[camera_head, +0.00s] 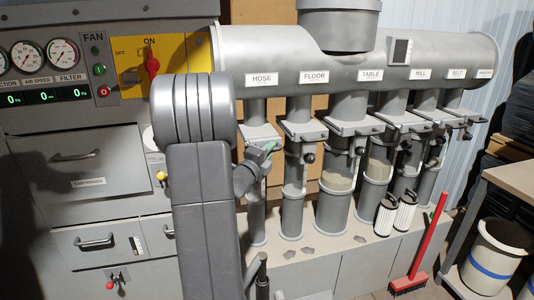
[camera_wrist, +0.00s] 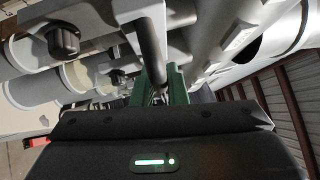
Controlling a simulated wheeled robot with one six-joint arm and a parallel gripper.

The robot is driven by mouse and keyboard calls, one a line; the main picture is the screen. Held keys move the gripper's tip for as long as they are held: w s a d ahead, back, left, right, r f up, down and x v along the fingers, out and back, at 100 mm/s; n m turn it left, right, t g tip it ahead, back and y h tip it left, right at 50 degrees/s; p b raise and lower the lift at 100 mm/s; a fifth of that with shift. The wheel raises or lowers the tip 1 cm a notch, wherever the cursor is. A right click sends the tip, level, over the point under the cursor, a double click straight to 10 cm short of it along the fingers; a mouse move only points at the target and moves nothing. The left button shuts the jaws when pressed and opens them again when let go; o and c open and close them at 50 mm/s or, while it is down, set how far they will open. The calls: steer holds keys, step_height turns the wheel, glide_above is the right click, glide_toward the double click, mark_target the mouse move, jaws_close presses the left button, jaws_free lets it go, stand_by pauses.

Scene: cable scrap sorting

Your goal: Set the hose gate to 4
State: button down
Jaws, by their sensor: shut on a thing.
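The hose gate (camera_head: 258,135) is a grey plate across the leftmost pipe, under the HOSE label (camera_head: 262,79).
The floor gate (camera_head: 302,130) stands close on the right, with its dark knob (camera_head: 309,158). More gated pipes follow, with two filter cartridges (camera_head: 395,213) before them. A red broom (camera_head: 427,246) leans at the right. A panel with gauges (camera_head: 62,54) is at the left.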

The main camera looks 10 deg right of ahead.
steer(key=s+b, duration=0.4)
steer(key=s, duration=0.5)
steer(key=shift+d+b, duration=0.15)
steer(key=shift+b, duration=0.25)
steer(key=shift+s+f, duration=0.1)
steer(key=shift+f, duration=0.05)
steer(key=c, duration=1.5)
jaws_free()
steer(key=shift+s, duration=0.2)
steer(key=shift+o, duration=0.2)
steer(key=v, duration=1.3)
steer(key=shift+s+a+b, duration=0.25)
steer(key=shift+s+b, duration=0.05)
steer(key=shift+b, duration=0.05)
steer(key=shift+w+d, duration=0.1)
steer(key=shift+d, duration=0.05)
steer(key=x, duration=1.3)
steer(key=shift+w+p, duration=0.45)
steer(key=shift+d, duration=0.1)
